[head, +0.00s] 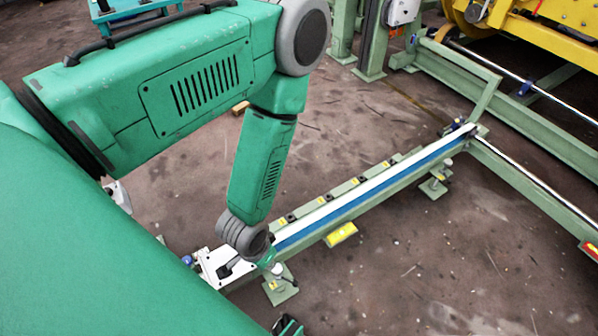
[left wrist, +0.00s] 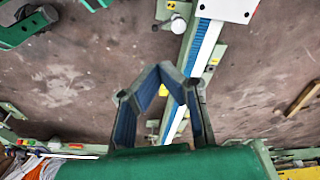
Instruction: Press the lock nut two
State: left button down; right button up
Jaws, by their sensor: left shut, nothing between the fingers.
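My left gripper (left wrist: 166,68) is shut and empty in the left wrist view, its two dark fingers meeting at the tips in front of the blue-striped rail (left wrist: 201,42). In the head view my green left arm reaches down to the near end of the rail (head: 350,194); the hand is mostly hidden behind the wrist. A pale round-ended fitting (left wrist: 178,23) stands beside the rail in the left wrist view, apart from the fingertips in the picture. No label tells which part is lock nut two.
A foot plate (head: 282,288) supports the rail's near end and another foot (head: 434,187) its far end. A white bracket (head: 216,265) sits at the near end. Green frames and yellow machinery (head: 540,40) stand at the upper right. The brown floor right of the rail is mostly clear.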

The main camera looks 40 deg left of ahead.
pick_arm(q)
jog(key=t+b, duration=0.2)
jog(key=b, duration=0.5)
send_over(289, 281)
jog(key=w+d, duration=0.2)
jog(key=w, duration=0.1)
notch_tip(289, 281, down, 21)
jog(key=shift+d+f+n, duration=0.2)
jog(key=shift+f+n, duration=0.1)
jog(key=shift+f, duration=0.1)
jog(key=shift+d, duration=0.1)
notch_tip(289, 281, down, 10)
jog(key=b, duration=0.5)
jog(key=shift+s+b, duration=0.25)
jog(key=shift+b, duration=0.1)
